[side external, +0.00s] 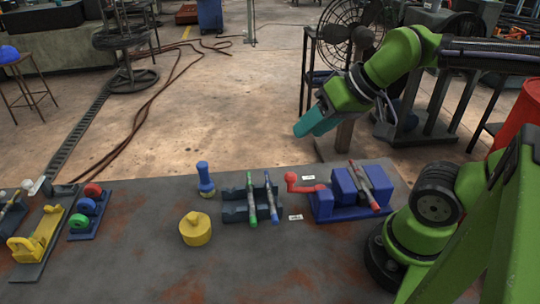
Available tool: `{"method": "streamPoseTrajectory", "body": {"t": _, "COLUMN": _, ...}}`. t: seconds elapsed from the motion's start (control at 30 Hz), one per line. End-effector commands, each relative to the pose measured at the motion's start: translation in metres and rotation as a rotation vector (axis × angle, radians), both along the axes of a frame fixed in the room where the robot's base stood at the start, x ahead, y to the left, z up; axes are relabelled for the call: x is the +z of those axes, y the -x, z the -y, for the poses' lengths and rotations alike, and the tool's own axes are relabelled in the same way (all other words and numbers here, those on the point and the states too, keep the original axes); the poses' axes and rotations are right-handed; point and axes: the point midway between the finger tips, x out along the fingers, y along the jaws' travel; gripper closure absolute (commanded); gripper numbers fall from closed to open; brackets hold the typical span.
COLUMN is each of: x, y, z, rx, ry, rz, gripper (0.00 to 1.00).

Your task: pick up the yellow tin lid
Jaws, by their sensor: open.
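A yellow tin (194,234) stands upright on the grey, rust-stained worktable (150,255), left of the table's middle. Its yellow lid (194,218), with a small raised knob, sits on top of it. My gripper (304,130), with teal fingers, is open and empty. It is in the air beyond the table's far edge, well above and to the right of the tin, tilted down to the left. It is apart from everything, and the gap between its fingers is hard to make out from this side.
A blue cylinder (206,180) stands behind the tin. Right of it are a dark rack (232,213) with green and blue sticks and a blue block device (345,187) with a red crank. A yellow clamp (40,240) and coloured discs (87,208) are at left. The front middle is clear.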

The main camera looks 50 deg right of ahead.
Motion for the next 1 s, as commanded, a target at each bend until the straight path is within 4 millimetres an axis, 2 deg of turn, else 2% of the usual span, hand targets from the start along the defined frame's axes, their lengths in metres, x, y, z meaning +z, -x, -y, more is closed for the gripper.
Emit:
{"method": "streamPoseTrajectory", "body": {"t": 0.07, "x": 0.000, "y": 0.000, "z": 0.000, "rx": 0.000, "ry": 0.000, "rz": 0.000, "gripper": 0.57}}
{"method": "streamPoseTrajectory", "body": {"t": 0.4, "x": 0.000, "y": 0.000, "z": 0.000, "rx": 0.000, "ry": 0.000, "rz": 0.000, "gripper": 0.07}}
{"method": "streamPoseTrajectory", "body": {"t": 0.47, "x": 0.000, "y": 0.000, "z": 0.000, "rx": 0.000, "ry": 0.000, "rz": 0.000, "gripper": 0.00}}
{"method": "streamPoseTrajectory", "body": {"t": 0.67, "x": 0.000, "y": 0.000, "z": -0.001, "rx": 0.002, "ry": 0.000, "rz": 0.000, "gripper": 0.00}}
{"method": "streamPoseTrajectory", "body": {"t": 0.8, "x": -0.012, "y": -0.003, "z": -0.011, "rx": 0.046, "ry": 0.001, "rz": -0.058, "gripper": 0.00}}
{"method": "streamPoseTrajectory", "body": {"t": 0.87, "x": -0.015, "y": -0.012, "z": -0.019, "rx": 0.080, "ry": 0.009, "rz": -0.090, "gripper": 0.00}}
{"method": "streamPoseTrajectory", "body": {"t": 1.0, "x": -0.016, "y": -0.044, "z": -0.047, "rx": 0.181, "ry": 0.044, "rz": -0.194, "gripper": 0.00}}
